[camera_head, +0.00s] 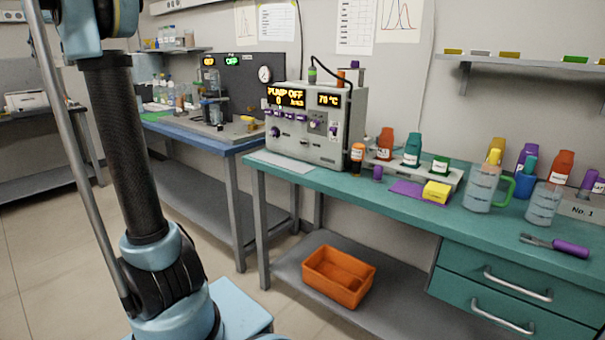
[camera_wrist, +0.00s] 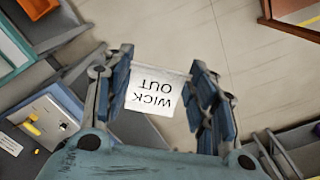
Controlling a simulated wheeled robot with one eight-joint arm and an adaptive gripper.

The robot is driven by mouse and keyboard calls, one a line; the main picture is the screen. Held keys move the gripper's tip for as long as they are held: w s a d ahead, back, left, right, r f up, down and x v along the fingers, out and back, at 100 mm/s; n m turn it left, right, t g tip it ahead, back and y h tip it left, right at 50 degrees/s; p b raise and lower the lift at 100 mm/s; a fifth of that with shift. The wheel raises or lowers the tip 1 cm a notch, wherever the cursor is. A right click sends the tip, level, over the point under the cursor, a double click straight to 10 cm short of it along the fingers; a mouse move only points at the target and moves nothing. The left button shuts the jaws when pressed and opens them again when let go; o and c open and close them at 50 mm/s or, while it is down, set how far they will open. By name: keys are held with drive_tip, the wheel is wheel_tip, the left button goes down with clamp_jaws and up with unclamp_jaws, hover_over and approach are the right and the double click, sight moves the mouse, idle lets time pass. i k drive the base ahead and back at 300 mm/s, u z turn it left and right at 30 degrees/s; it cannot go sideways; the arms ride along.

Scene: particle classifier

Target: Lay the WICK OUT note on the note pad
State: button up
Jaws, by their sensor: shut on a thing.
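The WICK OUT note (camera_wrist: 154,94) is a small white card with black lettering, upside down in the wrist view. My gripper (camera_wrist: 160,74) is shut on it, with a finger at each side edge. The note hangs in the air over the floor, clear of the benches. A pale flat sheet (camera_head: 282,161) lies at the left end of the teal bench in the head view; it may be the note pad, but I cannot read any marking. My gripper and the note are out of the head view.
A blue bench (camera_head: 190,132) with apparatus stands to the left.

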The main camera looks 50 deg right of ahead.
sight(437, 188)
drive_tip(key=k, duration=2.95)
drive_tip(key=z, duration=1.4)
drive_tip(key=i, duration=1)
